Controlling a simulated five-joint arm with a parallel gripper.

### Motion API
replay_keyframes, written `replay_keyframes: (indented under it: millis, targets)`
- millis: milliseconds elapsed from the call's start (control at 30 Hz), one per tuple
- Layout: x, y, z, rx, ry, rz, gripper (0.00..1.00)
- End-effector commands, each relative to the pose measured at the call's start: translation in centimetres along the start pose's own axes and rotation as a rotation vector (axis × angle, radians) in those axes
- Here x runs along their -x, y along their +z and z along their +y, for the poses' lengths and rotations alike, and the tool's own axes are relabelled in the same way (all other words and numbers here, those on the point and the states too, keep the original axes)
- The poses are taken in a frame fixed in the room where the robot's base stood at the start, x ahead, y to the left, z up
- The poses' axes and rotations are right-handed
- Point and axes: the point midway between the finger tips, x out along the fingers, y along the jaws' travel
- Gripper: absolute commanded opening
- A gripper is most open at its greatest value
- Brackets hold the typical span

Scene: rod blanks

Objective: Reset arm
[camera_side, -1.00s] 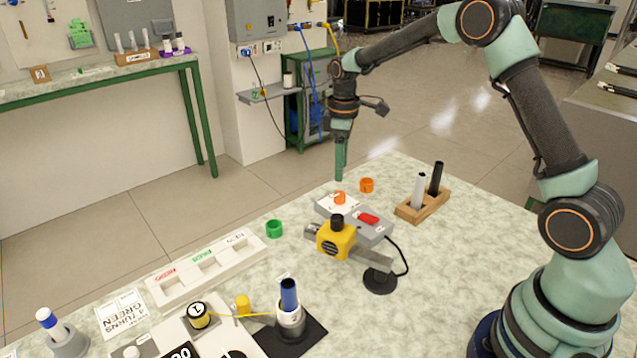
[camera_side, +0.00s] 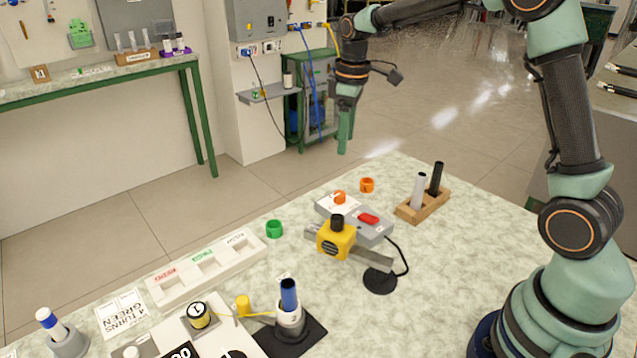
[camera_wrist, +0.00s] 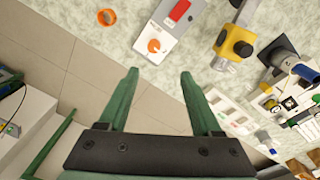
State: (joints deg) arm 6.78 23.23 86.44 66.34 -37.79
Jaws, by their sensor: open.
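My gripper (camera_side: 344,138) hangs in the air beyond the far edge of the table, pointing down, above the floor. In the wrist view the two green fingers of my gripper (camera_wrist: 160,82) stand apart with nothing between them. The pale speckled table (camera_side: 470,270) lies below and nearer the side camera. The grey box (camera_side: 374,227) with a red switch and an orange knob sits near the table's far edge, and it also shows in the wrist view (camera_wrist: 168,32). An orange ring (camera_side: 367,185) lies beside it, apart from my gripper.
A yellow block device (camera_side: 336,240) stands mid-table. A wooden holder (camera_side: 422,206) bears a white and a black rod. A white sorting tray (camera_side: 206,270), a green ring (camera_side: 274,229) and a blue rod (camera_side: 289,295) in a stand are nearer the camera. The air around my gripper is clear.

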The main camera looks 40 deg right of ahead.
Motion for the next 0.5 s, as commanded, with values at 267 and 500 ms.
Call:
replay_keyframes:
  millis: [267, 500]
  targets:
    - [5.6, 3.5, -4.9, -0.173, 0.07, 0.124, 0.66]
    - [7.6, 7.3, -9.0, -0.325, 0.103, 0.243, 0.66]
